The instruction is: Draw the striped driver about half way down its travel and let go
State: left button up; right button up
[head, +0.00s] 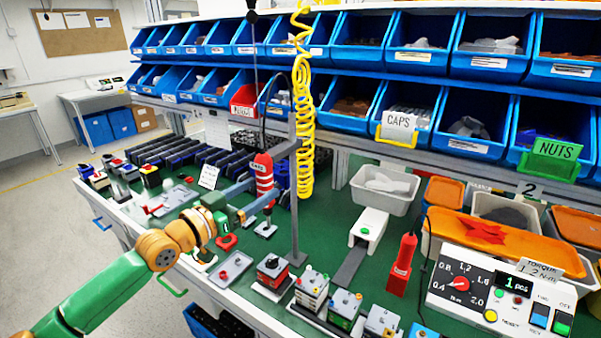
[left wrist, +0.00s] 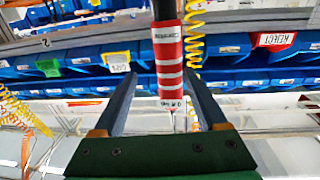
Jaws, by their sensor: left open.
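The striped driver (head: 264,172) is red with white bands. It hangs upright beside a grey metal post, over the green bench top. My left gripper (head: 261,193) reaches in from the left at the lower part of the driver. In the left wrist view the striped driver (left wrist: 169,65) shows between the two blue-grey fingers of my left gripper (left wrist: 162,78). The fingers are open, with a gap on each side of it. Whether the driver lies fully between the fingertips or just beyond them is hard to tell. My right gripper is not in view.
A grey post (head: 294,200) stands right of the driver, with a coiled yellow hose (head: 305,130) beside it. Small switch assemblies (head: 272,268) line the front edge. A torque control box (head: 490,290) stands at the right. Blue bins (head: 350,100) fill the racks behind.

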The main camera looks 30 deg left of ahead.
aim_at(259, 184)
pick_arm(q)
jog(key=w, duration=0.1)
jog(key=w+a+p, duration=0.1)
jog(key=w, duration=0.1)
jog(key=shift+w+a+f, duration=0.1)
jog(key=shift+a, duration=0.1)
jog(key=w, duration=0.1)
jog(key=w+d, duration=0.1)
jog(key=shift+w+d, duration=0.1)
jog(key=shift+w, duration=0.3)
jog(key=shift+w+f, duration=0.2)
jog(key=shift+w, duration=0.4)
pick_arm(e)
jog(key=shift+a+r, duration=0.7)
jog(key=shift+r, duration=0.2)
pick_arm(q)
jog(key=shift+d, duration=0.1)
jog(key=c, duration=0.6)
grip_shut()
